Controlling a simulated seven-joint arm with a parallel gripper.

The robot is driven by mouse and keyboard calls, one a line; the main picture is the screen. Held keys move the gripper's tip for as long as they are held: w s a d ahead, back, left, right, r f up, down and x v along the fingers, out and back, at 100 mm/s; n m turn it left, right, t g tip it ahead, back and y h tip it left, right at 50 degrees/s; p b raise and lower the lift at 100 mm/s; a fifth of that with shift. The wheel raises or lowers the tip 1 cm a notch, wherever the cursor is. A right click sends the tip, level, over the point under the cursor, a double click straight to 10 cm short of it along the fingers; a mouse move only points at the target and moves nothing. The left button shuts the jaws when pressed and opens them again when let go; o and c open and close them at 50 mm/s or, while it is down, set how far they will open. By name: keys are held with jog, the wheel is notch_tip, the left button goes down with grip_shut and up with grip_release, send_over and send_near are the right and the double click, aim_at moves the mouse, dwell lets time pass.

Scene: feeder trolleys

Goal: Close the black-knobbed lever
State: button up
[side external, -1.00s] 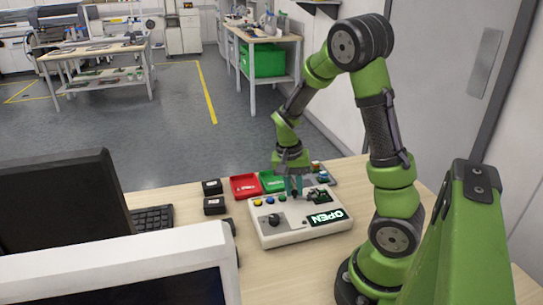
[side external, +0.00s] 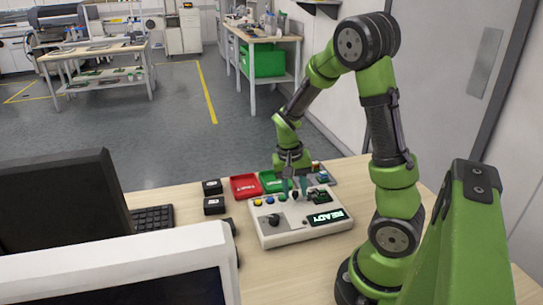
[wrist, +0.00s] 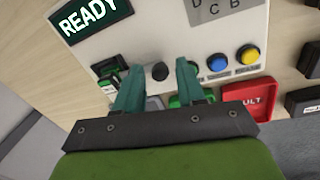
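The white control box (side external: 300,236) stands on the table, and its display (side external: 327,218) reads READY. The display also shows in the wrist view (wrist: 90,16). The black-knobbed lever (wrist: 160,72) stands on the box's top face, near its far edge. In the side external view its small dark knob (side external: 294,195) shows between my fingers. My gripper (side external: 294,194) is open and points down over the box. In the wrist view my two teal fingers (wrist: 158,73) are spread to either side of the knob, with gaps between. The lever's base is partly hidden.
Blue and yellow buttons (wrist: 249,54) sit near the lever. A red tray (side external: 245,186) and a green tray (side external: 272,182) lie behind the box, with small black blocks (side external: 214,205) to the left. Monitors (side external: 60,205) fill the near left.

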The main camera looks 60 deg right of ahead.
jog(key=shift+o, duration=0.4)
notch_tip(320, 180, up, 17)
jog(key=w+a, duration=0.1)
jog(key=w, duration=0.1)
